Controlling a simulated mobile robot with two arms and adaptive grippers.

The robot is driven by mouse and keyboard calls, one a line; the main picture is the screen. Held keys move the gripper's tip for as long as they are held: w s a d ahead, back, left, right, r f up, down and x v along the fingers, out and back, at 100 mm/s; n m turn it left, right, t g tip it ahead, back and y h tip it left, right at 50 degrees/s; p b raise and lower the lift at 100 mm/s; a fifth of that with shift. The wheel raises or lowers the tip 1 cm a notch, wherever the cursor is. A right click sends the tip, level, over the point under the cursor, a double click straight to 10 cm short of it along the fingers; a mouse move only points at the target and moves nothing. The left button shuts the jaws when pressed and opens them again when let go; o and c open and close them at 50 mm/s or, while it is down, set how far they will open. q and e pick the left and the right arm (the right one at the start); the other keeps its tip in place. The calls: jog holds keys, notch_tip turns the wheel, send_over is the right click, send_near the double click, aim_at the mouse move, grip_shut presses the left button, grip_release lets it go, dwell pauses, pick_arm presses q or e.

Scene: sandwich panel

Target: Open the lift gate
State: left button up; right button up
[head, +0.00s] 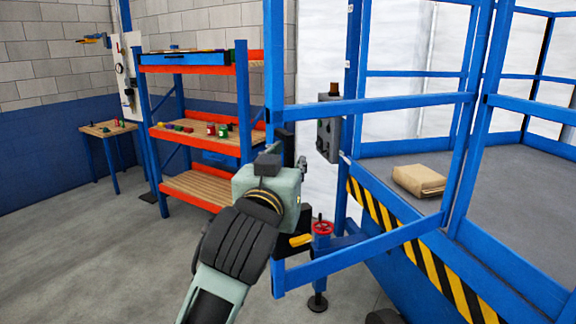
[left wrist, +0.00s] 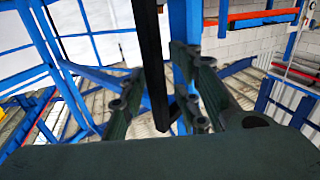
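The blue lift gate (head: 375,105) is a frame of rails and posts. Its lower rail (head: 365,248) crosses in front of the platform's striped edge, and its left end stands out from the platform, so it looks swung outward at an angle. My left gripper (head: 300,164) is at the gate's left end post, between dark handle mounts (head: 290,215). In the left wrist view, a black upright bar (left wrist: 149,50) runs between the spread fingers of this gripper (left wrist: 158,108), with gaps visible beside it. My right gripper is not seen.
The lift platform (head: 500,180) carries a brown package (head: 418,180). A grey control box (head: 328,128) hangs near its post. A red handwheel (head: 322,227) sits on a blue support leg. An orange and blue shelf (head: 195,133) stands behind. Open concrete floor (head: 100,250) lies left.

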pick_arm(q)
jog(key=shift+f, duration=0.1)
jog(key=v, duration=1.2)
jog(key=shift+w, duration=0.1)
